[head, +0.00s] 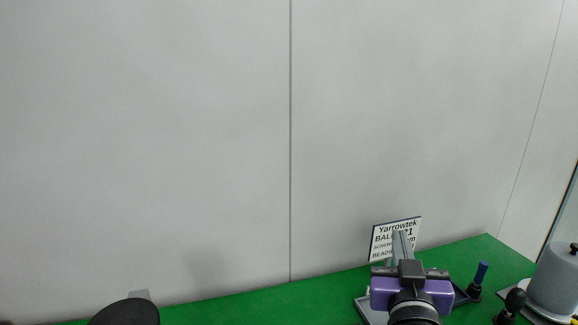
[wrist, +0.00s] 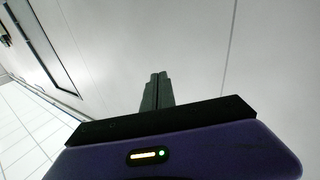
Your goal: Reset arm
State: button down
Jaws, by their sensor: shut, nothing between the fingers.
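My gripper (head: 402,243) is raised over the right part of the green bench in the head view, its fingers pointing up in the picture. In the wrist view its two dark fingers (wrist: 156,92) are side by side and shut, with nothing between them. The purple wrist housing (head: 411,292) is below the fingers in the head view.
A printed sign (head: 381,243) stands behind my gripper, partly hidden. A green bench (head: 270,305) runs along a grey panel wall (head: 150,150). The bench's left stretch looks clear.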

jog(key=s+f+g+y+b, duration=0.1)
jog(key=s+f, duration=0.7)
jog(key=s, duration=0.6)
jog(key=s+f+n+g+y+b, duration=0.1)
jog(key=s+f+b, duration=0.1)
jog(key=s+f, duration=0.7)
jog(key=s+f+g+y+b, duration=0.1)
jog(key=s+f, duration=0.8)
jog(key=s, duration=1.1)
jog(key=shift+n+g+y+b, duration=0.3)
jog(key=shift+g+y+b, duration=0.1)
jog(key=shift+y+b, duration=0.3)
jog(key=shift+f, duration=0.1)
